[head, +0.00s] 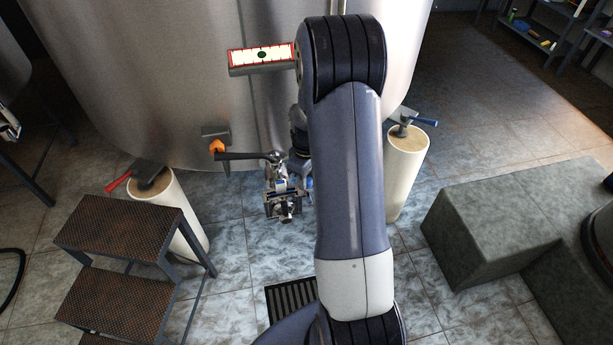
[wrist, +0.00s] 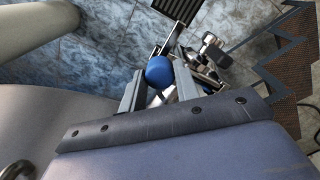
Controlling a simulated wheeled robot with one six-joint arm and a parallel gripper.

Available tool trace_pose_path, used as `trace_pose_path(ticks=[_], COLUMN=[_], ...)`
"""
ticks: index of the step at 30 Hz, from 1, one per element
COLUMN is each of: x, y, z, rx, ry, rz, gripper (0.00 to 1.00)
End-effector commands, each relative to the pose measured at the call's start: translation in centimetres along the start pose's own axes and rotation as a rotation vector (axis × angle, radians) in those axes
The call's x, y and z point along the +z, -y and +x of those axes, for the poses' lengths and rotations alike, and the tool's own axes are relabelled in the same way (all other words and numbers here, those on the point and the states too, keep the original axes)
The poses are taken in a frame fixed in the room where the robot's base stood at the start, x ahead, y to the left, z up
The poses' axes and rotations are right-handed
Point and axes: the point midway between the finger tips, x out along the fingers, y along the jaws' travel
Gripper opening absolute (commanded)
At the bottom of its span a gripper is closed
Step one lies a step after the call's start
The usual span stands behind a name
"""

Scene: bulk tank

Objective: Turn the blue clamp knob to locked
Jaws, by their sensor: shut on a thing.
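The blue clamp knob (wrist: 160,71) shows in the wrist view as a round ball at the tips of my gripper (wrist: 159,78). The two grey fingers stand on either side of it and are shut on it. A metal clamp and valve fitting (wrist: 207,72) lies just beyond the knob. In the head view the metal fitting (head: 284,205) hangs low in front of the steel tank, with a dark lever above it. There my arm hides most of my gripper, and only a small bluish part of the knob (head: 308,182) seems to show. I cannot tell the knob's turn angle.
The steel tank (head: 160,80) fills the back. A cream post with a red handle (head: 120,181) stands left, another with a blue handle (head: 425,121) right. Brown steps (head: 125,225) are at front left, a grey block (head: 490,225) at right. A floor grate (head: 290,300) lies in front.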

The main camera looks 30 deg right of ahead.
Motion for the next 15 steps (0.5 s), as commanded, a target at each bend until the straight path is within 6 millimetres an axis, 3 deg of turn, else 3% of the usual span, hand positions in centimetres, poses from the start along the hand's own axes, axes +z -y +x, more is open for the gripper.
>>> trace_pose_path(ticks=[4,15], x=[0.0,0.0], y=[0.0,0.0], z=[-0.02,0.02], rx=[0.0,0.0], ry=[0.0,0.0], rz=[0.0,0.068], gripper=[0.07,0.07])
